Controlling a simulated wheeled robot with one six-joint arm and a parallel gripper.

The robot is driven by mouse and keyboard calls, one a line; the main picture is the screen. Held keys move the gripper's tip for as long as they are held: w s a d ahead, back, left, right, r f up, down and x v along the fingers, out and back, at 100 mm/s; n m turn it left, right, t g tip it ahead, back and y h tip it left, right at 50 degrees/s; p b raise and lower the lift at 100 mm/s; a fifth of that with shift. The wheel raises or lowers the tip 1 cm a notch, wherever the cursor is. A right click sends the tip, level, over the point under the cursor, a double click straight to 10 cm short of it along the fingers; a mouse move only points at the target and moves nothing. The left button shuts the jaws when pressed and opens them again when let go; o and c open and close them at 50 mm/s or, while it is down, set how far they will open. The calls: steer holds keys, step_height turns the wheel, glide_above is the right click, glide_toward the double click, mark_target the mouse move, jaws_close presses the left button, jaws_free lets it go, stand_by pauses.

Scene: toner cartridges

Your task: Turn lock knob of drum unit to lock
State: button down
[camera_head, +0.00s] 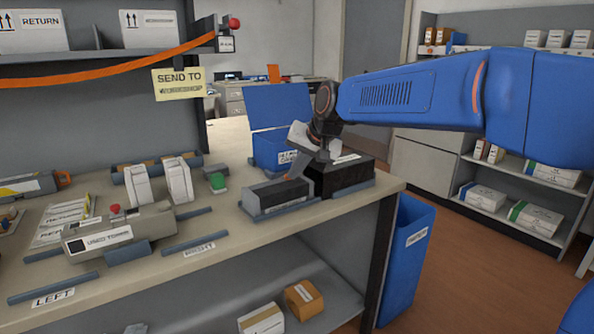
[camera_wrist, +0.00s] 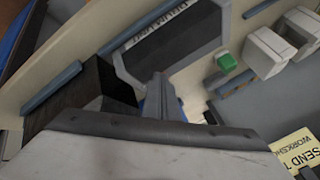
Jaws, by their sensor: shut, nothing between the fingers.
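The drum unit, a dark grey block (camera_head: 279,192), lies in a light grey tray with a white label on the bench. It also shows in the wrist view (camera_wrist: 178,45), where the tray label (camera_wrist: 155,22) seems to read drum unit. My gripper (camera_head: 321,157) is over the bench beside the unit, near a black box (camera_head: 350,174). In the wrist view my fingers (camera_wrist: 158,78) are together and empty, with their tips close to the drum unit's near edge. I cannot tell whether they touch it. I cannot make out the lock knob.
A blue bin (camera_head: 268,148) stands behind the drum unit. A green button (camera_head: 217,181) and two white upright blocks (camera_head: 179,181) are to the left. A blue waste bin (camera_head: 408,262) stands right of the bench.

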steer(key=shift+s+a+f, duration=0.1)
steer(key=shift+s+a, duration=0.05)
steer(key=shift+a, duration=0.4)
steer(key=shift+s+a, duration=0.15)
steer(key=shift+a, duration=0.35)
steer(key=shift+s, duration=0.15)
stand_by(0.6)
